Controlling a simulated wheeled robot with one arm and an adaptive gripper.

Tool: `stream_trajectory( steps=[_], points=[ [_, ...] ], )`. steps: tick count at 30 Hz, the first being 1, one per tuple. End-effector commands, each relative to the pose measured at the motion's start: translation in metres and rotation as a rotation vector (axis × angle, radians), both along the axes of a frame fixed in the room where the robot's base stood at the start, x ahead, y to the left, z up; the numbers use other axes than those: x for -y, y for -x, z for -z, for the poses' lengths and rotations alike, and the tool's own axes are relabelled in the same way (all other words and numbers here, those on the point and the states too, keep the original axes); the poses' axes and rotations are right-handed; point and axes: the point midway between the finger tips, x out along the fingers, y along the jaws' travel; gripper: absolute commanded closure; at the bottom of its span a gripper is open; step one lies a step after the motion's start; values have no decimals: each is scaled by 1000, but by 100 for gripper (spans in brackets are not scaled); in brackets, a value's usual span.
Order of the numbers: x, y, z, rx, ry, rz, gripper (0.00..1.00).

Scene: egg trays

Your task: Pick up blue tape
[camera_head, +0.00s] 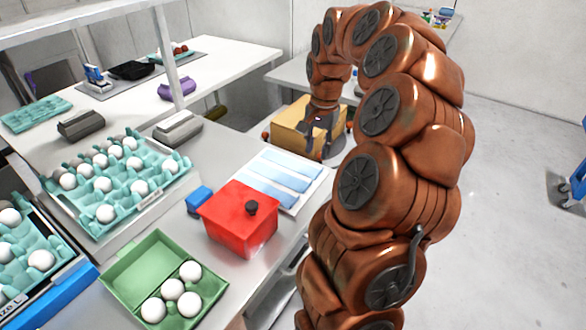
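A small blue object (200,201), which may be the blue tape, sits on the grey counter against the left side of the red box (239,220). Its shape is too small to make out clearly. My gripper (319,146) hangs pointing down in front of a yellow-brown box (290,128), beyond the counter's far right edge. It is well apart from the blue object, up and to the right of it. The fingers are small and dark, and I see nothing clearly held between them.
A white tray with light blue strips (283,178) lies behind the red box. A green carton (133,268) with several eggs is at the front. Teal egg trays (75,207) fill the left. Grey devices (178,128) stand behind.

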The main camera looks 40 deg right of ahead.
Motion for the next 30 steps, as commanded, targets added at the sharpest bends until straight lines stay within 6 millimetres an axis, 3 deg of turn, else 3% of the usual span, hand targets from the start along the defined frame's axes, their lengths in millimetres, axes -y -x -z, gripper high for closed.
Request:
stream_trajectory(
  steps=[3, 6, 30],
  points=[
    [16, 2, 8, -3, 1, 52, 67],
    [20, 3, 13, -5, 2, 66, 67],
    [22, -3, 85, -2, 1, 62, 67]
  ],
)
